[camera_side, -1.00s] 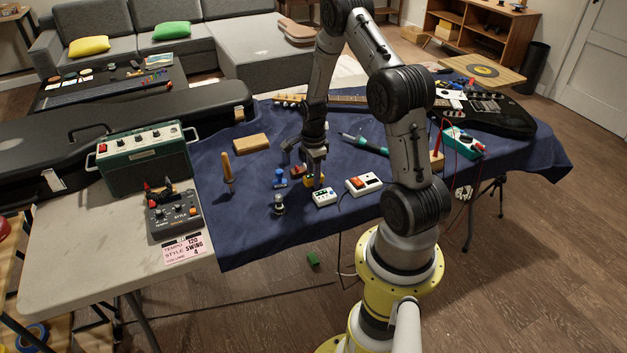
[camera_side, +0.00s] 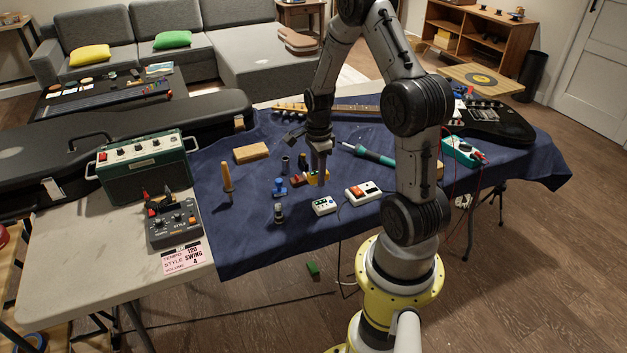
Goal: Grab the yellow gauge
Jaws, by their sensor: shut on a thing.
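The yellow gauge (camera_side: 312,178) is a small yellow piece among the small items on the blue cloth, in the middle of the side view. My gripper (camera_side: 321,180) points straight down with its fingers at the gauge, shut on it. The fingers hide part of the gauge. It looks slightly above the cloth, but its clearance is too small to tell surely.
Around it are a small white pedal (camera_side: 324,205), a white box with a red switch (camera_side: 363,193), a blue item (camera_side: 280,187) and a dark cylinder (camera_side: 285,165).

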